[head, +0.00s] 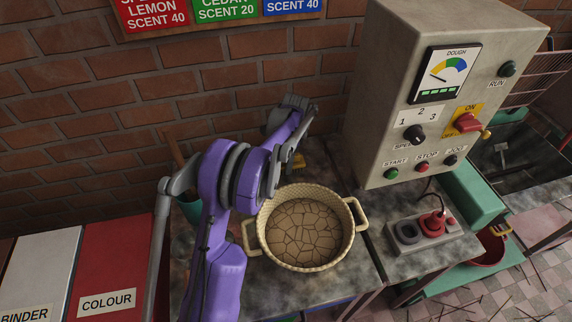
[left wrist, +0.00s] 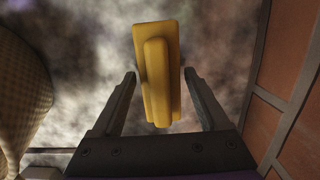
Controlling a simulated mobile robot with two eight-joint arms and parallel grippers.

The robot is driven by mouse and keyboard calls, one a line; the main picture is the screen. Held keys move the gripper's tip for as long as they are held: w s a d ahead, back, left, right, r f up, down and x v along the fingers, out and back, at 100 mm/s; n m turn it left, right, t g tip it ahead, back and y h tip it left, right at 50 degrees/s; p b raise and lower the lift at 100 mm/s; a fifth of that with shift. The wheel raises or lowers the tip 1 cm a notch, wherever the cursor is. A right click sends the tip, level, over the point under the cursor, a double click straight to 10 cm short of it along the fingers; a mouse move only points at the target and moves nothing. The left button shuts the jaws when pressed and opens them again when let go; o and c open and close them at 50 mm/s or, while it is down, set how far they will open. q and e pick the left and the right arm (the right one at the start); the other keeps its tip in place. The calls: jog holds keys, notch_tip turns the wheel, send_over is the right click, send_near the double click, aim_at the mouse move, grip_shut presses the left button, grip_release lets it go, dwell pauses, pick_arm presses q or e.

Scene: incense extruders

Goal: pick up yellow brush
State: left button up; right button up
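The yellow brush (left wrist: 160,75) lies on the grey mottled table top (left wrist: 95,70) and shows between the two fingers of my left gripper (left wrist: 160,100) in the left wrist view. The fingers are apart, with a gap on each side of the brush. In the head view a small part of the yellow brush (head: 298,160) shows below my left gripper (head: 296,108), near the brick wall. My left arm hides much of the area around it. My right gripper is not in view.
A woven basket (head: 264,222) with cracked brown contents stands just in front of the brush. The brick wall (head: 120,90) is close behind. A grey control box (head: 390,90) stands to the right, and a teal pot (head: 190,210) to the left.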

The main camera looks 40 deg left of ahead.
aim_at(286, 156)
pick_arm(q)
jog(key=c, duration=1.1)
notch_tip(286, 156, up, 10)
jog(key=shift+c, duration=0.2)
